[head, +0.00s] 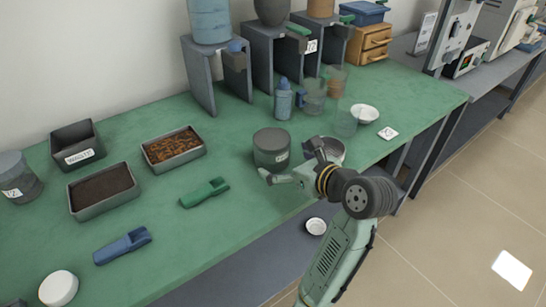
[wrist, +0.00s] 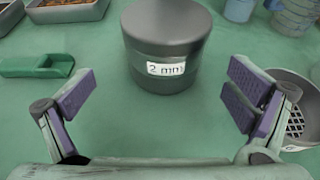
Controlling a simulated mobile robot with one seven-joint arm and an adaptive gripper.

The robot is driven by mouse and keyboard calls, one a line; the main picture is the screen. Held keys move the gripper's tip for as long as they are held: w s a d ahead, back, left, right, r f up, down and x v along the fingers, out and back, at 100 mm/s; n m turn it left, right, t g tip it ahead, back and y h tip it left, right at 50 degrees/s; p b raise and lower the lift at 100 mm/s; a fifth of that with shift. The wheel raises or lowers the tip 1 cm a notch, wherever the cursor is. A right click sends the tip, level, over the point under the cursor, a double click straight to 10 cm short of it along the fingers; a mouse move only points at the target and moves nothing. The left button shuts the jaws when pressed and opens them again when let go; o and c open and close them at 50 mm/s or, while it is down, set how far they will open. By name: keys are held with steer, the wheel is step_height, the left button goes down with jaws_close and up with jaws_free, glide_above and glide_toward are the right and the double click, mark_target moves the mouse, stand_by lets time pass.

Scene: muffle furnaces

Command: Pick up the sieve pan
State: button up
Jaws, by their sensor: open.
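A round grey sieve vessel (head: 271,150) labelled "2 mm" stands upright on the green bench; it may be a stack. In the wrist view the vessel (wrist: 166,45) is ahead of my gripper and centred between its fingers. A round grey pan with a mesh bottom (wrist: 291,118) is at the right edge of the wrist view, beside the right finger. In the head view this pan (head: 335,147) is partly hidden by my wrist. I cannot tell which of the two is the sieve pan. My gripper (wrist: 163,95) is open and empty, with purple pads apart.
A green scoop (head: 205,192) and a blue scoop (head: 122,245) lie left of the vessel. Two trays with dark (head: 103,211) and orange-brown (head: 173,169) contents are further left. A blue bottle (head: 283,102) and clear beakers (head: 314,103) stand behind.

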steer(key=shift+p+x, duration=0.4)
steer(key=shift+x, duration=3.1)
steer(key=shift+w+d+r, duration=0.1)
steer(key=shift+w+d, duration=0.1)
steer(key=shift+d, duration=0.05)
steer(key=shift+c, duration=0.5)
steer(key=c, duration=1.5)
steer(key=shift+r, duration=0.15)
steer(key=shift+c, duration=0.2)
